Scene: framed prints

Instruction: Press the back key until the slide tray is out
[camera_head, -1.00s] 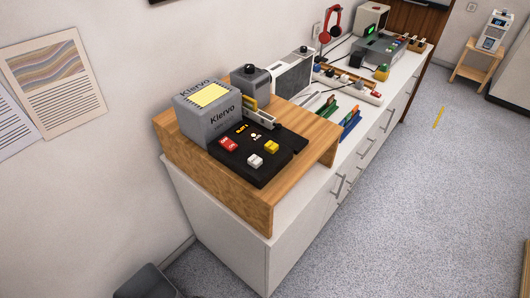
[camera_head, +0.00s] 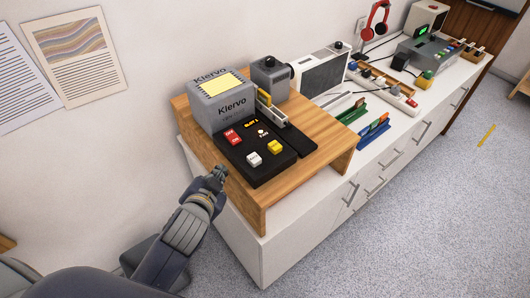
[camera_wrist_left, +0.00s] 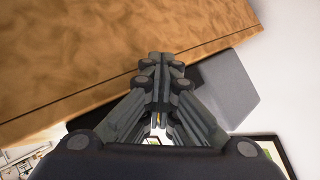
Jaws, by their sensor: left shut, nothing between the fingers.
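A grey Klervo slide projector (camera_head: 219,98) with a lit pale-yellow top stands on a wooden riser. In front of it is a black control panel (camera_head: 262,165) with a red switch (camera_head: 233,137), a white key (camera_head: 254,159) and a yellow key (camera_head: 275,147). A slide tray (camera_head: 271,112) with a yellow part sits at the projector's right side. My left gripper (camera_head: 219,172) is shut and empty, left of the panel by the riser's front-left edge, apart from the keys. In the left wrist view its fingers (camera_wrist_left: 160,60) meet beside the wood. My right gripper is not in view.
The wooden riser (camera_head: 325,150) stands on a white cabinet (camera_head: 255,250). Behind are a small grey device (camera_head: 271,77), a power strip (camera_head: 398,97), blue and green racks (camera_head: 373,131) and red headphones (camera_head: 378,18).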

